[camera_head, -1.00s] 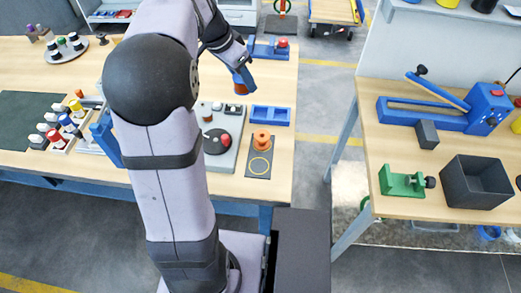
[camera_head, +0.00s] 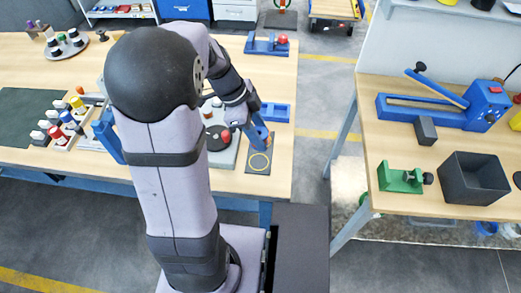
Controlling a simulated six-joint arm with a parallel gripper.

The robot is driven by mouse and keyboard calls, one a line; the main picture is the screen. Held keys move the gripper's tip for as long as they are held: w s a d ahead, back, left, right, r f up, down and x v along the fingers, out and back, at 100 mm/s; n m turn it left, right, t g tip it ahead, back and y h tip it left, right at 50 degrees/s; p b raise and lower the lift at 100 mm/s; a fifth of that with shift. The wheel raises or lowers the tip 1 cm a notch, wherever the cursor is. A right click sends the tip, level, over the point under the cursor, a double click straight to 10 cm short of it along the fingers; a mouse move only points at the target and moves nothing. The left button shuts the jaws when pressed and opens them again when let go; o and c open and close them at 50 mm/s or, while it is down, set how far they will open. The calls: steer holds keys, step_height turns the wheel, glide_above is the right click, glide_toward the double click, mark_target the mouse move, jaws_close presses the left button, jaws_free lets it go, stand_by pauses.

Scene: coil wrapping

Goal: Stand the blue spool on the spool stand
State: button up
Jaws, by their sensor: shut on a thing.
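A blue-banded spool (camera_head: 68,118) stands in a pale rack (camera_head: 78,138) at the left, between a yellow one (camera_head: 77,104) and a red one (camera_head: 54,133). My gripper is well to the right of that rack. I cannot tell for sure which holder is the spool stand.
A grey device with a dark disc (camera_head: 216,138) is just left of the mat. A blue tray (camera_head: 276,113) lies behind it. A round plate with black-and-white pieces (camera_head: 70,47) is at the far left. The right table (camera_head: 395,160) is separate, across a gap.

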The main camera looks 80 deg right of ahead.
steer(key=p, duration=0.2)
glide_above(266, 163)
steer(key=w, duration=0.2)
steer(key=shift+s+f, duration=0.15)
steer(key=shift+f, duration=4.85)
steer(key=shift+f, duration=0.15)
steer(key=o, duration=1)
steer(key=shift+r, duration=0.2)
steer(key=shift+r, duration=0.1)
steer(key=b+v, duration=0.3)
steer(key=v, duration=0.9)
steer(key=shift+w, duration=0.2)
